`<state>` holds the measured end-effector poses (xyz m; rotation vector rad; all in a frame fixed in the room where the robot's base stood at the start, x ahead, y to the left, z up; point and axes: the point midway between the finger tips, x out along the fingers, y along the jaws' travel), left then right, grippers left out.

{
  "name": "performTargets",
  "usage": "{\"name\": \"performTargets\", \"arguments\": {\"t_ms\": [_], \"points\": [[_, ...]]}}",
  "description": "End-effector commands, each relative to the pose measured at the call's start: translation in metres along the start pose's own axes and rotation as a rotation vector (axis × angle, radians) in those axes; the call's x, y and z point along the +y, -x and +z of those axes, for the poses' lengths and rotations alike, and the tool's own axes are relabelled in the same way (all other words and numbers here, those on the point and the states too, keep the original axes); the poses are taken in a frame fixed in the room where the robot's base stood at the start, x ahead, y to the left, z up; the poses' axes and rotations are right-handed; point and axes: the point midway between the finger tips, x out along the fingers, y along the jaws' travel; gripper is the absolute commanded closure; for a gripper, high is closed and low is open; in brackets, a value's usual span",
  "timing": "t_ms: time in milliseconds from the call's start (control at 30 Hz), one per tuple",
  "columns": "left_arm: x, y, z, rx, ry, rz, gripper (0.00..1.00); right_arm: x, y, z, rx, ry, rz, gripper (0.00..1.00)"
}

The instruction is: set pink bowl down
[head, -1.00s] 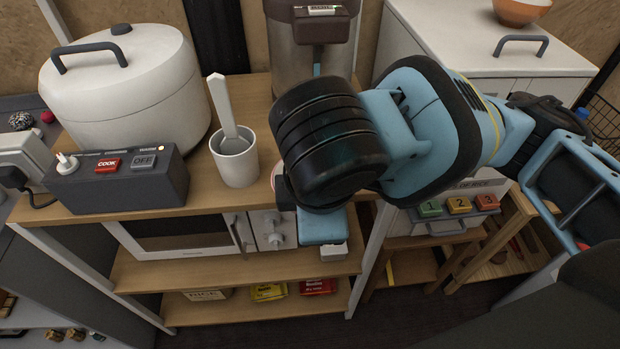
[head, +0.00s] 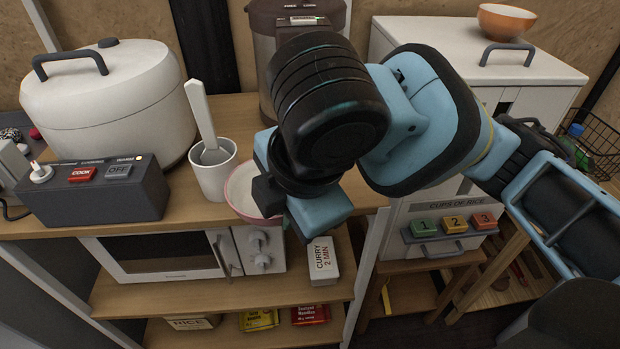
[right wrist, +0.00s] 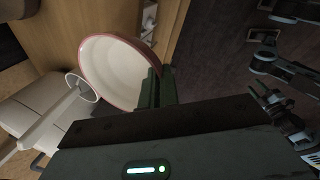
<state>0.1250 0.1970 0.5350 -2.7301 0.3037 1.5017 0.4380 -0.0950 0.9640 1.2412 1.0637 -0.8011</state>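The pink bowl (head: 243,192) is in the head view at the front edge of the wooden counter, right of the white cup. It has a pink rim and a pale inside, and my right gripper hides its right part. In the right wrist view the bowl (right wrist: 118,62) shows its open inside, with the fingers on either side of its rim. My right gripper (head: 268,196) appears shut on that rim; the fingers (right wrist: 158,88) are narrow and close together. Whether the bowl's base touches the counter cannot be told.
The white cup (head: 212,178) with a spatula stands close left of the bowl. A rice cooker (head: 110,100) and a switch box (head: 100,192) are further left. A dispenser (head: 275,45) stands behind. A curry box (head: 322,262) lies on the shelf below.

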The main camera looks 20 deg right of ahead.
Motion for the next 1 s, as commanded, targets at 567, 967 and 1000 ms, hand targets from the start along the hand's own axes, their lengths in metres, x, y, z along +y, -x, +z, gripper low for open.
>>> {"name": "performTargets", "arguments": {"t_ms": [567, 967, 1000], "points": [[-0.004, -0.013, 0.003, 0.003, -0.011, -0.002, 0.64, 0.065, -0.034, 0.087, -0.001, -0.002, 0.001, 1.00], [-0.005, -0.015, 0.008, -0.005, -0.016, -0.001, 0.64, 0.061, -0.050, 0.089, -0.001, 0.001, 0.000, 1.00], [-0.005, -0.016, 0.009, -0.006, -0.016, -0.001, 0.64, 0.059, -0.056, 0.089, -0.001, 0.001, 0.000, 1.00]]}}
